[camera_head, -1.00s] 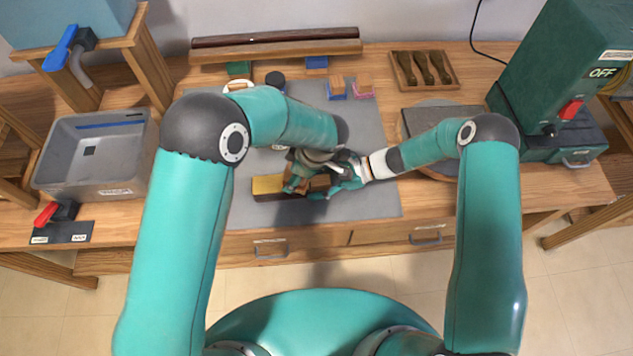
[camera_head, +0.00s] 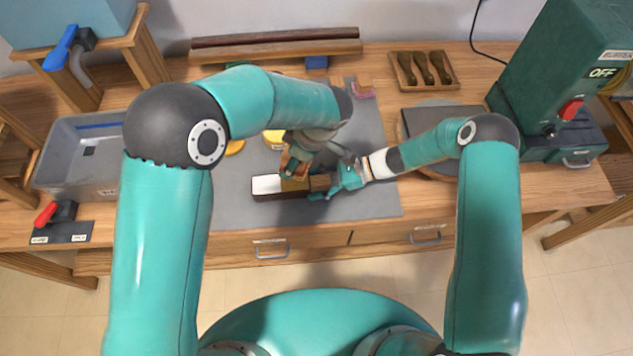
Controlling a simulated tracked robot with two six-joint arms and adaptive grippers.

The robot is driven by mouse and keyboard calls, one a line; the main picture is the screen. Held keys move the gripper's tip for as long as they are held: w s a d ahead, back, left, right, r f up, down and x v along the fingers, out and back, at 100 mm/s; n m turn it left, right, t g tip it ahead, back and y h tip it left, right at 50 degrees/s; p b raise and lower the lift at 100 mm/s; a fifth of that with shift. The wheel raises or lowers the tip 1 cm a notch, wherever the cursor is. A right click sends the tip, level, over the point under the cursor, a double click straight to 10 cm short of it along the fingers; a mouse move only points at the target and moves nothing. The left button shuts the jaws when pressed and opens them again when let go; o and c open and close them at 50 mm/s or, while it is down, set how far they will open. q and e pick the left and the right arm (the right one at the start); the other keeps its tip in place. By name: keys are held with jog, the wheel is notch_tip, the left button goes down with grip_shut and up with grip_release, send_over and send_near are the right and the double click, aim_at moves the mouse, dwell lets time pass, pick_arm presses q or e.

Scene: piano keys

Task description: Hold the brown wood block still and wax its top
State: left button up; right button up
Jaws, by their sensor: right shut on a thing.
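The brown wood block (camera_head: 266,196) lies flat on the grey mat. The left part of its top (camera_head: 266,184) is white, and a golden-yellow patch shows beside it. My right gripper (camera_head: 324,190) is shut on the block's right end. My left gripper (camera_head: 297,162) is over the middle of the block, with a small brown piece (camera_head: 289,163) at its fingers. Its fingertips are too small and covered to tell whether it grips that piece or whether the piece touches the top.
Round yellow-topped containers (camera_head: 273,137) stand behind the block. A pink-based piece (camera_head: 361,92) is at the mat's back. A grey bin (camera_head: 75,165) is left, a tool tray (camera_head: 424,70) at the back right, and a green machine (camera_head: 555,75) at the right. The mat's front right (camera_head: 365,205) is clear.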

jog(key=o, duration=1.4)
jog(key=shift+c, duration=0.2)
jog(key=shift+d, duration=0.1)
